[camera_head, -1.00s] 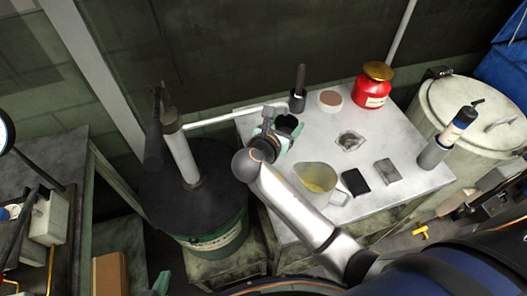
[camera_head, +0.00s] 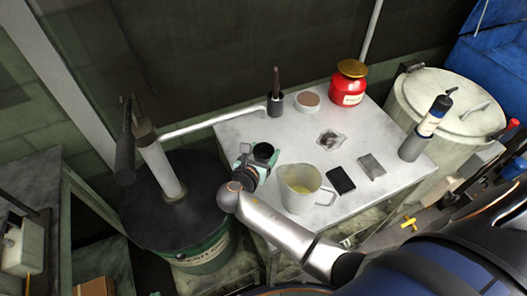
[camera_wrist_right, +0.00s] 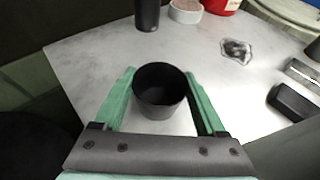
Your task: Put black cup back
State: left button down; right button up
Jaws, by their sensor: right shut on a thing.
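The black cup (camera_wrist_right: 160,88) is upright and empty-looking between the green fingers of my right gripper (camera_wrist_right: 160,100) in the right wrist view. The gripper is shut on it. In the head view the cup (camera_head: 263,151) is at the left part of the light grey table (camera_head: 230,140), just left of a clear jug. My right gripper (camera_head: 254,162) hides part of it there. I cannot tell whether its base touches the table. My left gripper is not in view.
The clear jug (camera_head: 301,188) with yellow liquid stands close right of the cup. A black holder (camera_head: 275,104), white bowl (camera_head: 307,101) and red can (camera_head: 348,88) line the back. A dark drum (camera_head: 155,210) with a pump stands left. The table's left back area is clear.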

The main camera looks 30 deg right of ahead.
jog(key=shift+f, duration=0.1)
jog(key=o, duration=1.5)
jog(key=shift+c, duration=0.2)
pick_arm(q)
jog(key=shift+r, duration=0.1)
